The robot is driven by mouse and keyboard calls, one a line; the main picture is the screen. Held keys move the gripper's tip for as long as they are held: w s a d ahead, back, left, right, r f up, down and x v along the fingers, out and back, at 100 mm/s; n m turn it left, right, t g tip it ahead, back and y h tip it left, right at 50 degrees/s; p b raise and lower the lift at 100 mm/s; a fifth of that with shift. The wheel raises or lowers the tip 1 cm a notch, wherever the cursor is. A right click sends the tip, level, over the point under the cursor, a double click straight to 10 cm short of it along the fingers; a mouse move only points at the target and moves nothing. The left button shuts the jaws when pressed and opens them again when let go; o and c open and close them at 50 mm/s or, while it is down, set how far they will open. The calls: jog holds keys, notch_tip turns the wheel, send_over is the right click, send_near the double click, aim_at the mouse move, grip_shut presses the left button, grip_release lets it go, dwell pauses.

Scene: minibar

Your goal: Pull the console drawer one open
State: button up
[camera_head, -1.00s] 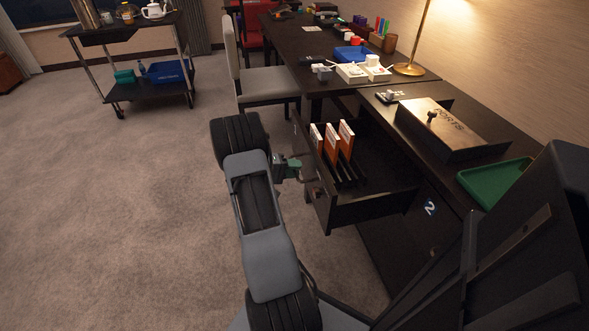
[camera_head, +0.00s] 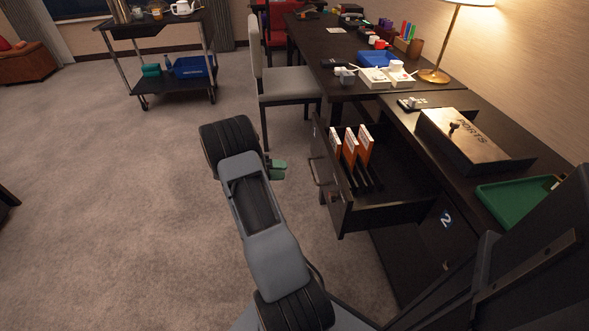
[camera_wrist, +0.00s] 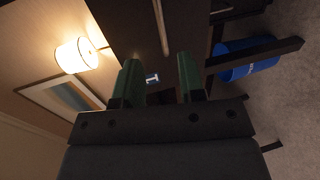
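The open console drawer (camera_head: 385,217) sticks out from the dark console in the head view. Several orange-and-white upright items (camera_head: 350,148) stand inside it. Its bar handle (camera_head: 318,172) is on the front panel. My gripper (camera_head: 280,169) is to the left of the handle, apart from it. In the wrist view my gripper's two green fingers (camera_wrist: 160,78) are spread with nothing between them. Beyond them is a dark front with a pale bar (camera_wrist: 161,27) and a small label marked like a 1 (camera_wrist: 152,79).
A lower front marked 2 (camera_head: 446,220) is below the drawer. A chair (camera_head: 285,85) stands behind the drawer. Carpet to the left is clear up to the cart (camera_head: 175,90).

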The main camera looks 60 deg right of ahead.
jog(key=shift+v, duration=1.35)
jog(key=s+a+r+n+t+y+p, duration=0.2)
jog(key=a+r+t+p, duration=0.3)
jog(key=a+r+p, duration=0.3)
jog(key=s+a+r+n+t+y+p, duration=0.3)
jog(key=a+r+p, duration=0.6)
jog(key=a+r, duration=0.4)
jog(key=s+a+r+n+t+y+p, duration=0.2)
jog(key=a+r+n+t+y+p, duration=0.2)
jog(key=a+r, duration=0.7)
notch_tip(320, 180, up, 7)
jog(key=t+y+p, duration=0.2)
jog(key=t+p, duration=0.1)
jog(key=p, duration=0.1)
jog(key=shift+s+a+p, duration=0.25)
jog(key=shift+a+p, duration=0.1)
jog(key=shift+a, duration=0.05)
jog(key=shift+d, duration=0.2)
